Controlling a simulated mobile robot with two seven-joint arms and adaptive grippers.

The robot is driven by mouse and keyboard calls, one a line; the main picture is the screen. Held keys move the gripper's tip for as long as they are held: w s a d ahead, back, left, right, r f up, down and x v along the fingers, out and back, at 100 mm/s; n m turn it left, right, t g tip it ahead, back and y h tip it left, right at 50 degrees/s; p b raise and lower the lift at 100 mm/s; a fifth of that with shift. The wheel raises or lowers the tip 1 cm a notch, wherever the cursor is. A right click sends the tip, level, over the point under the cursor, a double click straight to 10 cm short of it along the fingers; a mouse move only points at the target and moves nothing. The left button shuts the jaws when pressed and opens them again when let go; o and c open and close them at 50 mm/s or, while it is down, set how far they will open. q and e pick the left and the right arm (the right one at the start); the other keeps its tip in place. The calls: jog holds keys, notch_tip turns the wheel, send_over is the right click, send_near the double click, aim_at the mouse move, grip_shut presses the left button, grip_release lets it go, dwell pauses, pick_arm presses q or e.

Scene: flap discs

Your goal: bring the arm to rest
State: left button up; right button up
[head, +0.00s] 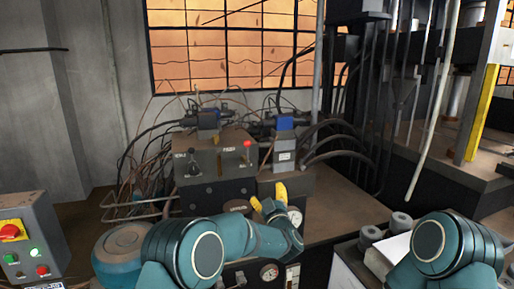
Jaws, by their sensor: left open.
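My left arm, teal with dark joint caps, reaches in from the lower left toward the middle of the head view. My left gripper (269,199) is at its end, with two yellow fingertips pointing up and apart. It is open, and nothing shows between the fingertips. It appears in front of the grey control machine (215,165); whether it touches the machine I cannot tell. Part of my right arm shows at the lower right, but its gripper is out of view. No flap disc can be made out clearly.
A grey button box (28,240) with red and green buttons stands at the lower left. Hoses and gauges (269,272) crowd the machine. Grey cylinders (370,236) and a white block (397,246) sit beside my right arm. A dark press frame (400,110) stands at right.

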pick_arm(q)
jog(key=s+a+f+m+g+h, duration=0.2)
jog(key=s+a+f+g, duration=0.15)
jog(key=f, duration=0.45)
jog(key=s+a+f+m+g+h, duration=0.2)
jog(key=s+f, duration=0.2)
jog(key=f, duration=0.5)
jog(key=s+a+f+m+g+h, duration=0.2)
jog(key=s+a+f+g, duration=0.15)
jog(key=f, duration=0.45)
jog(key=s+a+f+g, duration=0.1)
jog(key=s+f+g, duration=0.2)
jog(key=s, duration=0.7)
jog(key=s+a+f+g+h, duration=0.1)
jog(key=s+a+f+g, duration=0.1)
jog(key=s, duration=0.8)
jog(key=s+a+f+m+g+h, duration=0.1)
jog(key=s+f+g, duration=0.3)
jog(key=s, duration=0.6)
jog(key=shift+s+a, duration=0.2)
jog(key=shift+a, duration=0.15)
pick_arm(e)
jog(key=shift+w+a+f, duration=0.15)
jog(key=shift+w+a, duration=0.05)
jog(key=shift+w, duration=0.1)
pick_arm(q)
jog(key=shift+w, duration=0.1)
jog(key=shift+c, duration=0.2)
